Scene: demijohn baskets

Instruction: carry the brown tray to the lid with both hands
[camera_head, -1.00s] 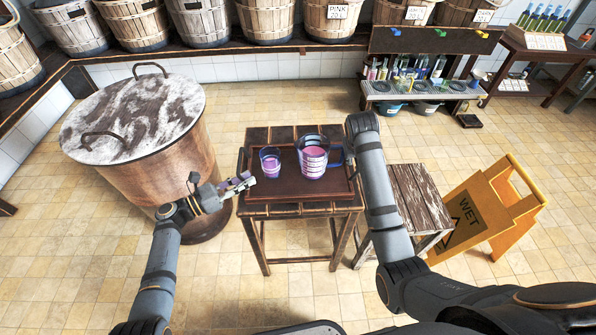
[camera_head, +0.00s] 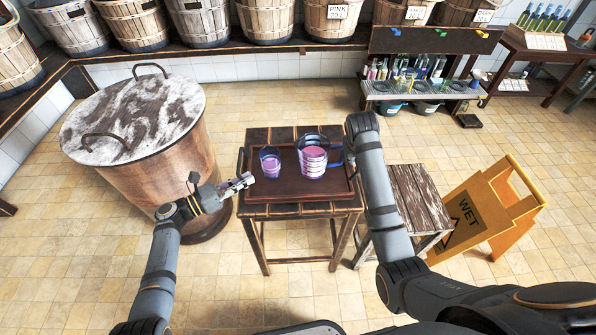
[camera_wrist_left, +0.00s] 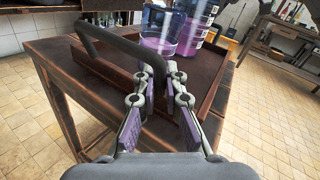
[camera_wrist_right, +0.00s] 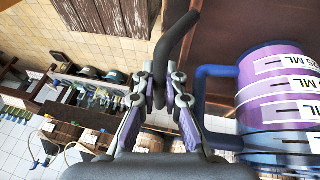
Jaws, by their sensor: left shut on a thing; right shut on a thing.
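The brown tray (camera_head: 288,189) lies on a small dark wooden table. It carries a small glass (camera_head: 271,162) and a larger measuring jug (camera_head: 312,159), both with purple liquid. My left gripper (camera_head: 249,178) is at the tray's left side; in the left wrist view its fingers (camera_wrist_left: 160,80) are shut on the dark tray handle (camera_wrist_left: 105,48). In the head view my right gripper is hidden behind its own arm; in the right wrist view its fingers (camera_wrist_right: 160,85) are shut on the other dark handle (camera_wrist_right: 177,38). The round, pale-patched lid (camera_head: 135,115) covers a large wooden vat at the left.
The vat (camera_head: 170,185) stands close left of the table (camera_head: 300,209). A worn stool (camera_head: 417,195) is right of the table, with a yellow wet-floor sign (camera_head: 485,215) beyond. Shelves with baskets and bottles line the back. Tiled floor is clear in front.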

